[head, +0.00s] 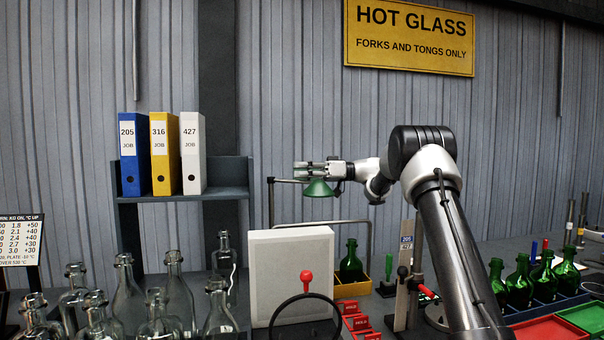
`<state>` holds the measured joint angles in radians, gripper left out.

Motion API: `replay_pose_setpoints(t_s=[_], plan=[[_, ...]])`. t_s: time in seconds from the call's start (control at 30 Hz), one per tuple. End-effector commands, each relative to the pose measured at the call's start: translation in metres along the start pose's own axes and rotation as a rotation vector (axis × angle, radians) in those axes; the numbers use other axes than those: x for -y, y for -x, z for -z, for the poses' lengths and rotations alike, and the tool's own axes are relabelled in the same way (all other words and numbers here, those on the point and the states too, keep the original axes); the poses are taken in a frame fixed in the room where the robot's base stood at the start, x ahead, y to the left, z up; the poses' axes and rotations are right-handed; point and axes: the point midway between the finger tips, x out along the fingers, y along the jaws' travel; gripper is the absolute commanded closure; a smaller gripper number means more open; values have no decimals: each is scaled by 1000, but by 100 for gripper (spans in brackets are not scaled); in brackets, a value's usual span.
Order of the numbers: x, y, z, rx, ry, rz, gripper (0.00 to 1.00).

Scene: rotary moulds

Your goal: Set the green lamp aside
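The green lamp (319,188) is a small cone-shaped shade. It sits at the right end of a thin horizontal metal arm (285,181), which bends down into a post (270,210) behind the white panel. My gripper (304,169) reaches in from the right, fingers pointing left, directly above the shade and overlapping its top in the head view. The fingers lie close to the lamp's top, but whether they touch or hold it cannot be told. The finger opening is too small to read.
A white panel (290,270) with a red knob (306,276) stands below the lamp. Clear bottles (178,290) crowd the left front. A shelf (236,180) with binders is left. A green bottle (351,263) stands in a yellow box below. More green bottles (519,283) are right.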

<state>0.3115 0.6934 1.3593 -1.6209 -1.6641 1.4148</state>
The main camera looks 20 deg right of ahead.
Motion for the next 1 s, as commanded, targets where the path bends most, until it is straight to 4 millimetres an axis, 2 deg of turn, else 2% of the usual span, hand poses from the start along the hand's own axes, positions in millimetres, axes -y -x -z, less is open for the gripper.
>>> replay_pose_setpoints(t_s=[0.27,0.37,0.7,0.83,1.0], plan=[[0,8,1,-1,3,-1,58],[0,23,1,-1,2,-3,58],[-1,96,0,-1,2,-3,58],[-1,113,0,-1,1,-2,58],[0,120,0,0,1,1,58]])
